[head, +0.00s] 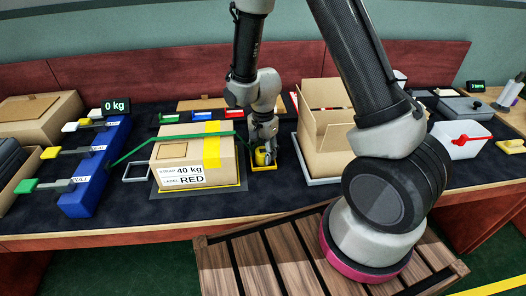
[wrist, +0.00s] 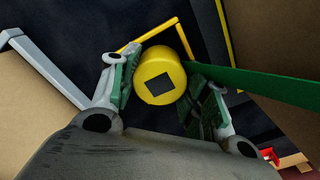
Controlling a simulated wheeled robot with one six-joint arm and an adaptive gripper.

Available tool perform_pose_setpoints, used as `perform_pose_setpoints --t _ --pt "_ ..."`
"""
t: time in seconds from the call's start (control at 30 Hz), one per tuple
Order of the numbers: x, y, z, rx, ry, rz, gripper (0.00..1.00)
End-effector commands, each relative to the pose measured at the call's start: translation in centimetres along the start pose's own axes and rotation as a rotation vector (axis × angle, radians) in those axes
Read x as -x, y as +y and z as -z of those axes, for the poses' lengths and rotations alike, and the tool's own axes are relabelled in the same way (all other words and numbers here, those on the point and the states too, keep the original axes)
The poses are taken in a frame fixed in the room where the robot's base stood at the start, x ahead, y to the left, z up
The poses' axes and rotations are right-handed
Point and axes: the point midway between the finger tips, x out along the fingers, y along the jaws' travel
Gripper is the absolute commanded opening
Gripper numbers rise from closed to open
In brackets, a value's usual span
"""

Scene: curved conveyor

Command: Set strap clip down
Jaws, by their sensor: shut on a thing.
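The strap clip is a yellow cylinder (wrist: 172,68) with a dark square on its end, and it sits between the two finger pads of my gripper (wrist: 165,92). In the head view the clip (head: 261,157) shows under my gripper (head: 264,146), which is shut on it. A green strap (head: 137,149) runs from the blue block (head: 92,182) across the carton to the clip; it also shows in the wrist view (wrist: 265,87). The clip is over or on a yellow-edged square (head: 264,168) on the table. I cannot tell whether it touches the surface.
A closed carton (head: 187,151) labelled 40 kg and RED stands close left of my gripper. An open carton (head: 322,147) on a grey tray stands close right. A slatted wooden platform (head: 270,258) lies in front. A scale display (head: 115,105) reads 0 kg.

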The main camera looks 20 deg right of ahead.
Motion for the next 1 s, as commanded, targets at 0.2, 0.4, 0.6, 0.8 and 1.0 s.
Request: perform_pose_setpoints --t 0.2,0.4,0.6,0.8,1.0 --pt "-0.2 0.0 0.0 0.0 0.0 0.0 0.61" --pt "-0.2 0.0 0.0 0.0 0.0 0.0 0.68" --pt "0.0 0.0 0.0 0.0 0.0 0.001 0.68" --pt "2.9 -0.1 0.0 0.0 0.001 0.005 0.68" --pt "7.5 -0.1 0.0 0.0 0.001 0.006 0.68"
